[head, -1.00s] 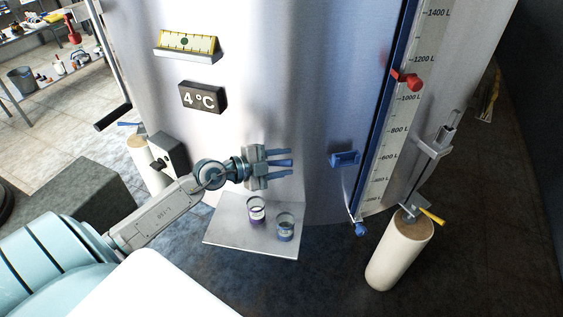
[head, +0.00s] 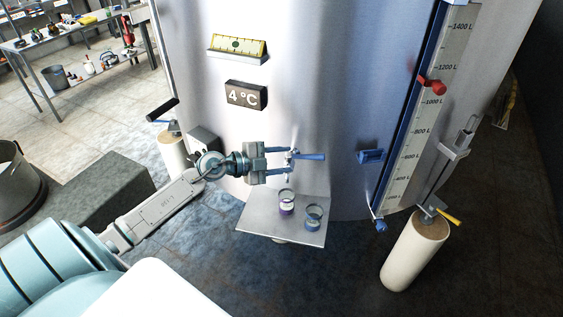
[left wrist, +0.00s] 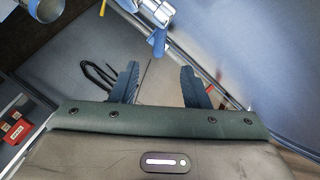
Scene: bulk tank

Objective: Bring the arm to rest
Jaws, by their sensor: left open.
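My left gripper (head: 284,163) is open and empty in front of the steel tank (head: 330,60) in the head view. Its fingers point right, toward a small tap with a blue handle (head: 311,157). The handle lies beyond the fingertips in this view; I cannot tell the exact gap. The left wrist view shows the two dark blue fingers (left wrist: 160,86) spread with nothing between them. A shiny metal tap (left wrist: 155,12) with a blue handle (left wrist: 159,42) is above them there. My right gripper is out of view.
Below the gripper, a metal shelf (head: 258,221) holds two small jars, one purple-marked (head: 286,202) and one blue-marked (head: 313,216). A gauge with a red slider (head: 432,87) and a white cylinder (head: 412,255) stand at right. A dark block (head: 100,195) is at left.

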